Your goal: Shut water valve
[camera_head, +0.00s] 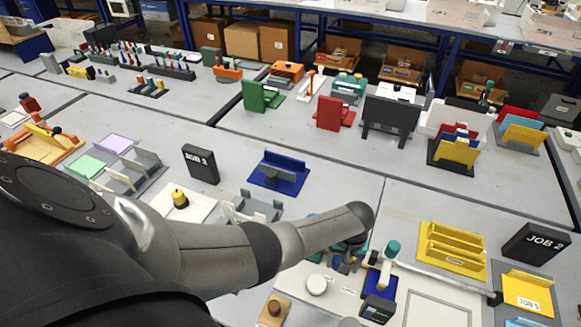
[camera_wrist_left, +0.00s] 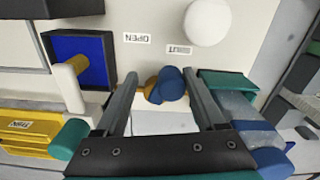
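The water valve (camera_wrist_left: 170,86) shows in the left wrist view as a small blue handle with a brass-coloured part beside it, on a pale panel. Two printed labels, OPEN (camera_wrist_left: 137,38) and SHUT (camera_wrist_left: 179,50), appear upside down beyond it. My left gripper (camera_wrist_left: 159,76) is open, with one finger on each side of the valve and visible gaps between. In the head view my left gripper (camera_head: 346,258) hangs below the end of my arm and hides most of the valve. My right gripper does not show.
A white round knob (camera_wrist_left: 207,22) stands close to the valve. A blue-and-black box (camera_wrist_left: 92,62) with a pale bar is left of the fingers in the wrist view. In the head view, a yellow rack (camera_head: 452,250) and a JOB 2 block (camera_head: 536,243) stand to the right.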

